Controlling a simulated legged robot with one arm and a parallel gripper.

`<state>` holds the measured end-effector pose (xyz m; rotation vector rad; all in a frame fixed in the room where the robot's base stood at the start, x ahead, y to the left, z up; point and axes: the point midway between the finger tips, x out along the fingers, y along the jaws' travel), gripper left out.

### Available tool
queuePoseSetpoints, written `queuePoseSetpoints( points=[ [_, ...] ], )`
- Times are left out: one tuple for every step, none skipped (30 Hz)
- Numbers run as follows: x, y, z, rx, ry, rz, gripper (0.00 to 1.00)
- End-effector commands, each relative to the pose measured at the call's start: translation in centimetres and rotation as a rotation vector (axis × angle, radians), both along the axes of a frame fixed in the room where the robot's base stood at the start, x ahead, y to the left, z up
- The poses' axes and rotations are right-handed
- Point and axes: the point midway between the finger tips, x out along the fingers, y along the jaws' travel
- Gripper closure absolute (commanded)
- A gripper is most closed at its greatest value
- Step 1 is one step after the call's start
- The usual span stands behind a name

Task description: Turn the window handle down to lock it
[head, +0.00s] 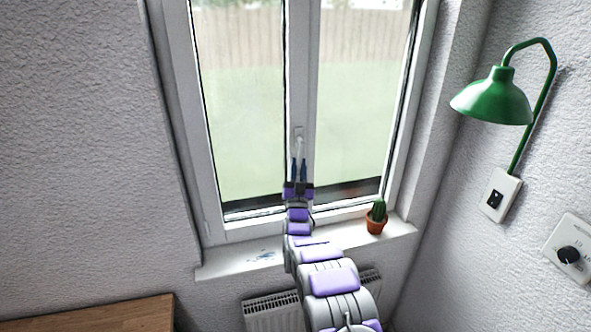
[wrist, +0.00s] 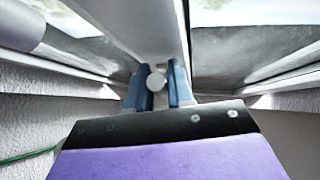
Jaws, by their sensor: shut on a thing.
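The white window handle (head: 299,146) sits on the middle upright of the white window (head: 300,70). Its lever appears to point down from its mount, with its lower end between my fingers. My gripper (head: 298,170) reaches up from below with its two blue fingers on either side of the lever and is shut on it. In the wrist view, the handle's round white end (wrist: 156,79) shows between the fingertips of my gripper (wrist: 160,88). The fingers hide part of the lever.
A small cactus in a terracotta pot (head: 376,218) stands on the sill (head: 225,266), right of my arm. A radiator (head: 272,312) is below. A green wall lamp (head: 492,100), a switch (head: 499,196) and a dial (head: 569,255) are at right. A wooden surface (head: 110,315) is lower left.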

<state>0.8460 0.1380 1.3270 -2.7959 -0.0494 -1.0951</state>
Motion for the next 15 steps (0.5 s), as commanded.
queuePoseSetpoints(
  points=[
    [-0.06,-0.12,0.79,0.001,-0.015,-0.002,1.00],
    [-0.06,-0.11,0.80,0.000,-0.016,-0.002,1.00],
    [-0.07,-0.09,0.83,0.000,-0.016,-0.002,1.00],
    [-0.08,-0.06,0.84,0.000,-0.016,-0.002,1.00],
    [-0.09,-0.06,0.85,0.000,-0.017,-0.002,1.00],
    [-0.09,-0.04,0.88,0.000,-0.017,-0.002,1.00],
    [-0.10,-0.03,0.88,0.000,-0.017,-0.002,1.00],
    [-0.10,-0.01,0.90,0.000,-0.018,-0.001,1.00],
    [-0.11,0.00,0.92,0.000,-0.018,-0.001,1.00],
    [-0.11,0.01,0.93,0.000,-0.018,-0.001,1.00],
    [-0.11,0.03,0.95,0.000,-0.018,-0.001,0.77],
    [-0.12,0.05,0.91,0.000,-0.018,-0.001,0.73],
    [-0.10,0.05,0.85,0.000,-0.017,-0.001,0.70],
    [-0.08,0.06,0.77,0.000,-0.015,0.000,0.67],
    [-0.04,0.09,0.66,-0.001,-0.013,-0.001,0.64]
  ],
)
